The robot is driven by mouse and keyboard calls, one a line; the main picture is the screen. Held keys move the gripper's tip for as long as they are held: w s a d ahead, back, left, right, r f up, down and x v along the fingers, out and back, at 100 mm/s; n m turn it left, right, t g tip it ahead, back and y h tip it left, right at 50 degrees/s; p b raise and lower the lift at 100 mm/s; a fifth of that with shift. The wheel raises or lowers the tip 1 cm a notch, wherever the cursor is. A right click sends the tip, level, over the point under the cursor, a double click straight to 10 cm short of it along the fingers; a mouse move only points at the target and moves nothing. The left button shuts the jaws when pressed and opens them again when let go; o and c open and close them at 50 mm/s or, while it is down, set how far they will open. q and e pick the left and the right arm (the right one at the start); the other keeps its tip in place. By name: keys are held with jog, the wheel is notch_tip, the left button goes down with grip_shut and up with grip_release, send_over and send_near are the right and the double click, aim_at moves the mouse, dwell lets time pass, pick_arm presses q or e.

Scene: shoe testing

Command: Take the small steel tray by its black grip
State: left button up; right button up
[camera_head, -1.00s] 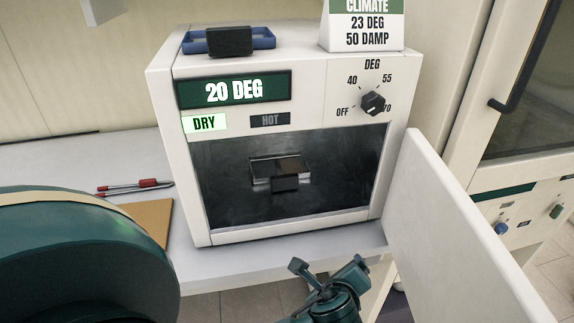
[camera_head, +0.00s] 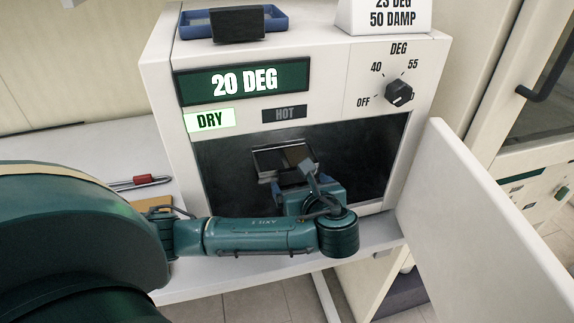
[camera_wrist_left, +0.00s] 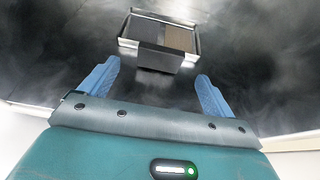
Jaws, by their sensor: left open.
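The small steel tray (camera_head: 270,158) sits inside the oven-like chamber, on its dark floor. In the left wrist view the tray (camera_wrist_left: 186,20) lies ahead, with its black grip (camera_wrist_left: 160,57) facing me. My left gripper (camera_head: 300,170) is at the chamber's opening, in front of the tray, and hides part of the tray and grip in the head view. In the left wrist view its two blue fingers (camera_wrist_left: 157,82) are spread wide and empty, one on each side of the grip's line and short of it. My right gripper is not in view.
The white chamber (camera_head: 158,130) stands on a pale bench, its door (camera_head: 480,215) swung open to the right. A blue tray (camera_head: 268,20) with a black grip (camera_head: 238,26) rests on top beside a climate sign (camera_head: 385,15). A red pen (camera_head: 140,181) lies at left.

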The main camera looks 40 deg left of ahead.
aim_at(294, 177)
pick_arm(q)
jog(key=shift+f+p+x, duration=0.15)
jog(key=shift+x, duration=1.2)
jog(key=shift+f+p+x, duration=0.15)
jog(key=shift+f+x, duration=0.05)
jog(key=shift+x, duration=1.2)
jog(key=shift+d, duration=0.15)
jog(key=c, duration=1.3)
